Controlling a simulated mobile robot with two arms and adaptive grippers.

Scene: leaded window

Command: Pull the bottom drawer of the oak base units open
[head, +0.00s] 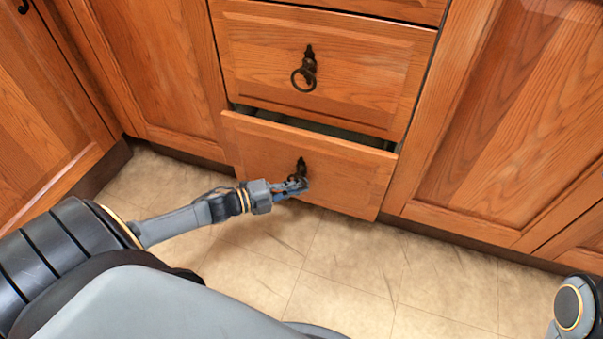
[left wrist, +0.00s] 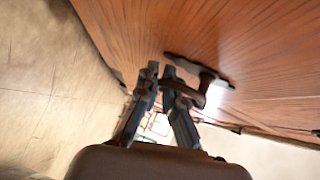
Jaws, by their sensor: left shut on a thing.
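The bottom drawer (head: 345,176) of the oak base units stands slightly open, with a dark gap showing along its top edge. Its dark ring handle (head: 301,167) is on the middle of the front. My left gripper (head: 298,184) reaches in from the left and is shut on the handle. In the left wrist view the fingers (left wrist: 162,85) close around the handle's ring (left wrist: 202,92), close to the wooden drawer front (left wrist: 240,40). The lower part of the ring is hidden by the fingers in the head view. My right gripper is not in view; only part of my right arm shows at the lower right edge.
A shut drawer (head: 350,70) with a ring handle (head: 306,70) sits directly above. Oak cupboard doors flank the drawers at left (head: 160,70) and right (head: 510,130). The tiled floor (head: 350,265) in front of the drawer is clear, apart from my own body at the lower left.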

